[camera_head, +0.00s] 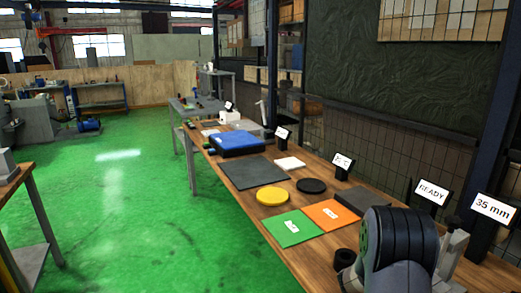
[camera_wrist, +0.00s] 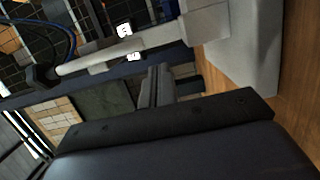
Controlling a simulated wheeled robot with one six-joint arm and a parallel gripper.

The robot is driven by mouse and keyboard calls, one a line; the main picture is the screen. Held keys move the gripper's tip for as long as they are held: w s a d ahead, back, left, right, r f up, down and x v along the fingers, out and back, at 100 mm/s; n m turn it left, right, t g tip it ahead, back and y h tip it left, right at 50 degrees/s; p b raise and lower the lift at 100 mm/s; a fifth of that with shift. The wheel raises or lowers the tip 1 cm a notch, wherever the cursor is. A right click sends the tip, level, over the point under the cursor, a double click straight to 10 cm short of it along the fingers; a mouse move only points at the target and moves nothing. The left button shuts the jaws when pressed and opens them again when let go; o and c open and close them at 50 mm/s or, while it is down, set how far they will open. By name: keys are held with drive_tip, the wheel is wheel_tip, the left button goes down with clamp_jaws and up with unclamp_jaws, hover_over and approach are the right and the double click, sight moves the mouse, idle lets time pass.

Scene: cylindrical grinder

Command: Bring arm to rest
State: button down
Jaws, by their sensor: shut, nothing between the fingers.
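My arm (camera_head: 398,240) shows in the head view at the lower right, folded above the near end of the wooden bench (camera_head: 262,218). My gripper (camera_wrist: 157,84) shows in the wrist view as dark fingers beyond a black bar, close together with nothing held between them. The gripper cannot be made out clearly in the head view. The wrist view is tilted, with a light grey column (camera_wrist: 245,50) beside the fingers.
The bench carries a green mat (camera_head: 291,228), an orange mat (camera_head: 331,214), a yellow disc (camera_head: 273,196), a black disc (camera_head: 311,186) and a blue case (camera_head: 237,142). Label stands, including "35 mm" (camera_head: 492,208), line its right edge. The green floor (camera_head: 130,200) at left is open.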

drive_tip(key=f, duration=0.1)
drive_tip(key=f+p, duration=0.1)
drive_tip(key=f, duration=0.1)
drive_tip(key=shift+s+d+f, duration=0.15)
drive_tip(key=shift+s+d, duration=0.15)
drive_tip(key=shift+a+p, duration=0.1)
drive_tip(key=shift+p, duration=0.55)
drive_tip(key=shift+w+a+p, duration=0.25)
drive_tip(key=shift+w+p, duration=0.1)
drive_tip(key=shift+w, duration=0.15)
drive_tip(key=shift+w+a+p, duration=0.2)
drive_tip(key=shift+w+p, duration=0.1)
drive_tip(key=shift+w, duration=0.15)
drive_tip(key=shift+w+a+p, duration=0.2)
drive_tip(key=shift+w+p, duration=0.15)
drive_tip(key=shift+w, duration=0.05)
drive_tip(key=shift+w+a+f, duration=0.1)
drive_tip(key=shift+w+f, duration=0.1)
drive_tip(key=shift+w, duration=0.05)
drive_tip(key=shift+r, duration=0.1)
